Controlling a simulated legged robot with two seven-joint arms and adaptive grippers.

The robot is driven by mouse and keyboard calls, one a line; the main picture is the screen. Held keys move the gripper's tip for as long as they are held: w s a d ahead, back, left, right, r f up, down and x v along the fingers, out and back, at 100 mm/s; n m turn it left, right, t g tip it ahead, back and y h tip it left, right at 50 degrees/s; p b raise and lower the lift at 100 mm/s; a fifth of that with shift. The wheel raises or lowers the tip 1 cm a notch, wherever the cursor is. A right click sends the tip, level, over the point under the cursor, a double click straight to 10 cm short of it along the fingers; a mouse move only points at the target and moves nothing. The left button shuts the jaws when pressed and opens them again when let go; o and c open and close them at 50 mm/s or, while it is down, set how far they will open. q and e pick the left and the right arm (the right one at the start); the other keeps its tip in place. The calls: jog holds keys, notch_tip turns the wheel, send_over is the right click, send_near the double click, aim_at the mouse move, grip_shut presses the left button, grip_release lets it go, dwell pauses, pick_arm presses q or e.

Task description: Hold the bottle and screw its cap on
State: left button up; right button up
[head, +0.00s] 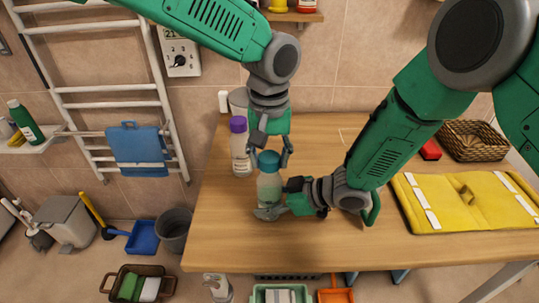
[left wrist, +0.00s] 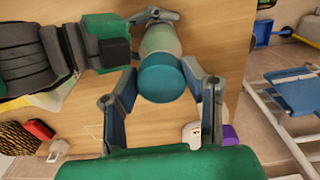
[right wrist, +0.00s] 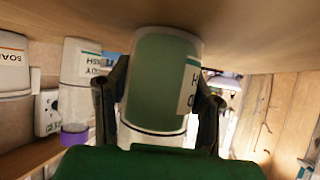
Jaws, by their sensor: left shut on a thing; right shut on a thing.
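The bottle (head: 269,188), pale and translucent with a green tint, stands upright on the wooden table with a teal cap (head: 268,160) at its top. My left gripper (head: 269,153) points down from above and is shut on the cap, a finger on either side; the cap (left wrist: 161,78) shows between them in the left wrist view. My right gripper (head: 276,207) comes from the right, low down, and is shut around the bottle's body. The right wrist view shows the body (right wrist: 158,75) and part of its label between the fingers. How far the cap is threaded cannot be told.
A purple-capped bottle (head: 240,150) stands close behind on the left, near other containers at the wall. A yellow case (head: 455,205), a red item (head: 430,150) and a wicker basket (head: 473,141) lie to the right. The table's front edge is close to the bottle.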

pick_arm(q)
jog(key=shift+f, duration=0.4)
jog(key=o, duration=1.2)
jog(key=shift+r, duration=0.1)
jog(key=shift+r, duration=1.5)
